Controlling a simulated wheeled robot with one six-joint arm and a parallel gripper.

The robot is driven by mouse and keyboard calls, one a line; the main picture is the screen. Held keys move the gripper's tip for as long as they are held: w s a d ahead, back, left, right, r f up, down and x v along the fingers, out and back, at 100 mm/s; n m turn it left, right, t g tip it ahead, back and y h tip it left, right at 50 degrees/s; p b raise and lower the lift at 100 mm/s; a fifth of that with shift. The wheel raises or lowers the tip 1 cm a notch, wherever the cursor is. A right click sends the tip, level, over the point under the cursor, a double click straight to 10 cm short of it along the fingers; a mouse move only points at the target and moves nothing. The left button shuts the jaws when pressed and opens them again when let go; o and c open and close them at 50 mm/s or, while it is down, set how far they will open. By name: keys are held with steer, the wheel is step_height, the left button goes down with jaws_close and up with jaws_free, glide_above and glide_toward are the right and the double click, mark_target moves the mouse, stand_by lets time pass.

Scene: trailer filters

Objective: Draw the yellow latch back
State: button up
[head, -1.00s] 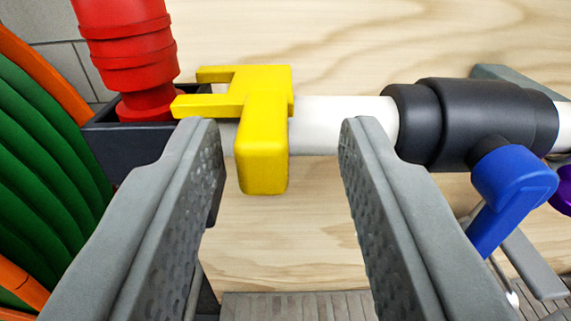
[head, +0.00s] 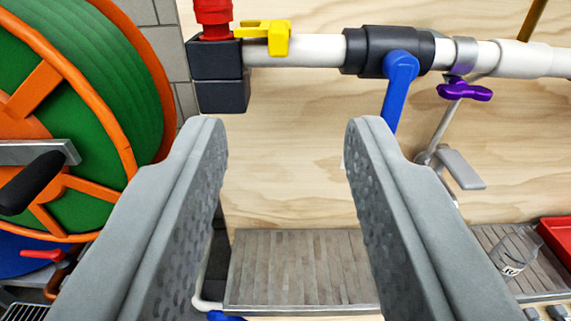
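The yellow latch (head: 268,37) sits on the white pipe (head: 300,53) at the upper left of the head view. Its prongs reach left, close to the red fitting (head: 213,14) that stands in a dark block (head: 216,70). My gripper (head: 285,122) is open and empty. Its two grey fingers are wide apart, below and nearer than the latch, with bare plywood showing between them. The latch is not between the fingertips and nothing touches it.
A dark valve with a blue handle (head: 398,85) and a purple knob (head: 464,90) are on the pipe to the right. A green hose reel with an orange rim (head: 148,75) fills the left. A slatted wooden shelf (head: 295,270), clear glass (head: 512,255) and red tray (head: 558,245) are lower.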

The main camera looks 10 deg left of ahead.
steer(key=shift+s+d, duration=0.2)
steer(key=shift+s, duration=0.8)
steer(key=s+r+m+h, duration=0.1)
steer(key=s+m+h, duration=0.1)
steer(key=s, duration=2.1)
steer(key=shift+s+r+h, duration=0.2)
steer(key=shift+r+h, duration=0.05)
steer(key=shift+h, duration=0.35)
